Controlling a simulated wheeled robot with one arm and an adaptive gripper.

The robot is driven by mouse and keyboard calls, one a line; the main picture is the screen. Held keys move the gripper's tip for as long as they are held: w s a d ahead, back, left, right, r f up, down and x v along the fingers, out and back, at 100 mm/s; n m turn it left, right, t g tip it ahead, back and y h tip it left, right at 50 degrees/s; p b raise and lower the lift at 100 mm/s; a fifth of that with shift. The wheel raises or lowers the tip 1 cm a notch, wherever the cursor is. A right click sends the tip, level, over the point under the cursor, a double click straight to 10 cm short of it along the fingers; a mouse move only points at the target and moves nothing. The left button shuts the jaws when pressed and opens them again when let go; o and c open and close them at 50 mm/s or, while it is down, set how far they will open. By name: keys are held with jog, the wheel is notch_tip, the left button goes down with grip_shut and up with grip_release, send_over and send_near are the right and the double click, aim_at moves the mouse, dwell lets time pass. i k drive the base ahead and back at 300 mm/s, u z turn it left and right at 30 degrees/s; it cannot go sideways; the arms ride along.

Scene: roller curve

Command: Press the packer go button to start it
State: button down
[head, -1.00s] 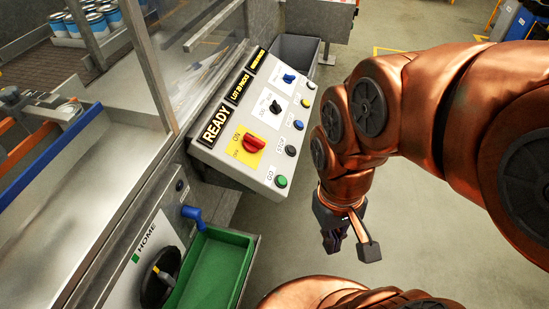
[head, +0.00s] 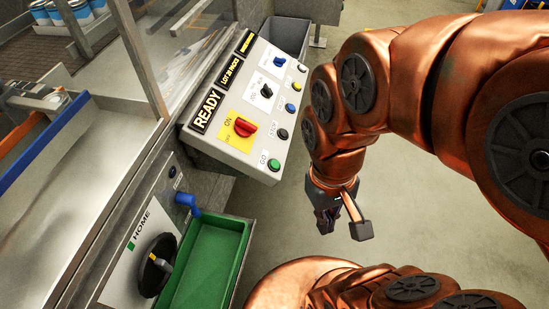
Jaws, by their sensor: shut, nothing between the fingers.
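The green GO button (head: 274,165) is at the lower end of a tilted grey control panel (head: 215,148). The black STOP button (head: 282,134) is just above it. A display on the panel reads READY (head: 206,110). A red rotary switch (head: 244,127) on a yellow plate sits left of the buttons, near its ON label. My gripper (head: 326,222) is to the right of and below the GO button in the head view, apart from the panel. It is small, dark and partly shaded, with its fingers shut and empty.
A green tray (head: 243,243) lies below the panel, beside a blue handle (head: 188,203) and a black handwheel (head: 156,265) marked HOME. A clear guard and metal machine with cans (head: 83,12) stand at left. Open floor lies between panel and my arm.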

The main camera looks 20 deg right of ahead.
aim_at(274, 164)
jog(key=u, duration=0.5)
jog(key=k, duration=0.65)
jog(key=u, duration=1.05)
jog(key=k, duration=0.75)
jog(key=u, duration=0.2)
jog(key=i, duration=0.5)
jog(key=z, duration=0.4)
